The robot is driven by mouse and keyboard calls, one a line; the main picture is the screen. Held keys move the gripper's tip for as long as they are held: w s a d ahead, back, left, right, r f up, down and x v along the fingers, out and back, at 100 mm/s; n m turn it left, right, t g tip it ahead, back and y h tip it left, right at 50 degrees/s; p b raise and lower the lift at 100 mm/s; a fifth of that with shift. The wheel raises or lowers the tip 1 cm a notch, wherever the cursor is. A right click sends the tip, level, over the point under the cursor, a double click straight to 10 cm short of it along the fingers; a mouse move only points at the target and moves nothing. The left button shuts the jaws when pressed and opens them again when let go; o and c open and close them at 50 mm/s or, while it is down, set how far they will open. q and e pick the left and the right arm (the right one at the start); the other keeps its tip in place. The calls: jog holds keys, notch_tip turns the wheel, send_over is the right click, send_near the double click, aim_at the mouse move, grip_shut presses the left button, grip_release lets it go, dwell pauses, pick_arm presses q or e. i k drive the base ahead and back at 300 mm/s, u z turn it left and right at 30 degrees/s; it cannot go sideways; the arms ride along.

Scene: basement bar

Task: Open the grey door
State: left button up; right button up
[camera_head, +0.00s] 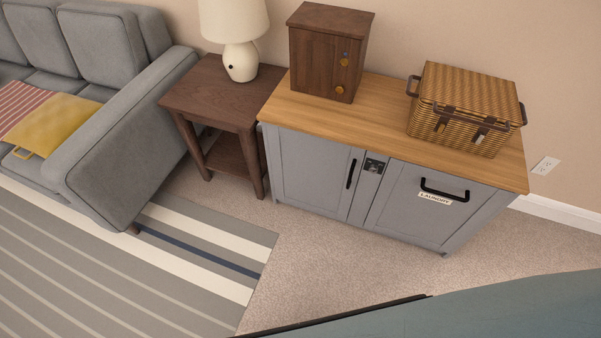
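A grey cabinet with a light wooden top (380,112) stands against the wall. Its left grey door (305,172) is closed and has a black vertical handle (351,173) near its right edge. A second grey front (415,213) on the right is also closed. It has a black horizontal handle (445,190) and a small label reading "LAUNDRY" (435,198). A small dark panel (374,166) sits between the two fronts. Neither of my grippers shows in the head view.
A wooden box (325,65) and a wicker basket (465,95) stand on the cabinet top. A side table (215,95) with a lamp (241,55) and a grey sofa (115,160) are to the left. The carpet (340,265) before the cabinet is clear; a striped rug (130,285) lies at left.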

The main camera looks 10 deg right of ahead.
aim_at(319, 175)
jog(key=z, duration=0.1)
jog(key=i, duration=0.5)
jog(key=z, duration=2.5)
